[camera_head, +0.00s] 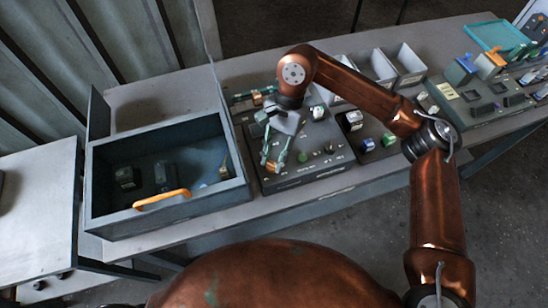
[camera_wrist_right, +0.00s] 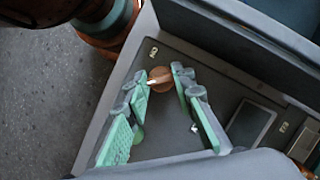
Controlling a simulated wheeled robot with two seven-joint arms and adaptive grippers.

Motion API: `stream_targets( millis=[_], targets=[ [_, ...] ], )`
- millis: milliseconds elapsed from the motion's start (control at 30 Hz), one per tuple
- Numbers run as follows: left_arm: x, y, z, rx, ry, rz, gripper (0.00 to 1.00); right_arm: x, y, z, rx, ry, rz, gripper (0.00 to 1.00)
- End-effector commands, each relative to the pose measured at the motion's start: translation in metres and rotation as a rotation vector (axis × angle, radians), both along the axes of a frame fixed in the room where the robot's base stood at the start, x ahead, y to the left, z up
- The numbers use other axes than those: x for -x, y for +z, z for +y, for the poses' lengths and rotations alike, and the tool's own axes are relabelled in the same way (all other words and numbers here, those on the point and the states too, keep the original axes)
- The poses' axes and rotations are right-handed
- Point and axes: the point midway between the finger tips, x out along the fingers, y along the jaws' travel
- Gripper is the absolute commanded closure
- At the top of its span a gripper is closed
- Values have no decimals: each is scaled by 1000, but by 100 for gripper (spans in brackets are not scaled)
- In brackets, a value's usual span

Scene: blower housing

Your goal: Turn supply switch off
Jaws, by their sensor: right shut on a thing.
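The supply switch is a round copper-coloured knob (camera_wrist_right: 160,77) with a pale pointer, on a dark control panel (camera_wrist_right: 190,50). A white label reading like "ON" stands beside it in the right wrist view. My right gripper (camera_head: 270,163) reaches down to the left part of the panel (camera_head: 300,180) in the head view. In the right wrist view its two green-padded fingers (camera_wrist_right: 162,82) stand on either side of the knob and are shut on it. My left gripper does not show.
A dark open box (camera_head: 102,198) with an orange handle (camera_head: 162,199) stands left of the panel, its wall close to the gripper. White bins (camera_head: 408,60) and another panel with several modules (camera_head: 478,95) stand to the right. A green button (camera_head: 303,157) is near the fingers.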

Motion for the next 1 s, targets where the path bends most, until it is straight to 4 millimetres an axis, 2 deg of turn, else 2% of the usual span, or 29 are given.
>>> stream_targets(
  millis=[200,733,767,1000],
  targets=[
    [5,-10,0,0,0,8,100,-2,-1,0,0,65,-4,100],
    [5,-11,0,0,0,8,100,-2,1,0,-1,86,-5,100],
    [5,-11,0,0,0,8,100,-2,1,0,0,85,-5,76],
    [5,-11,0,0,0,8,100,-1,1,0,0,87,-3,59]
  ],
)
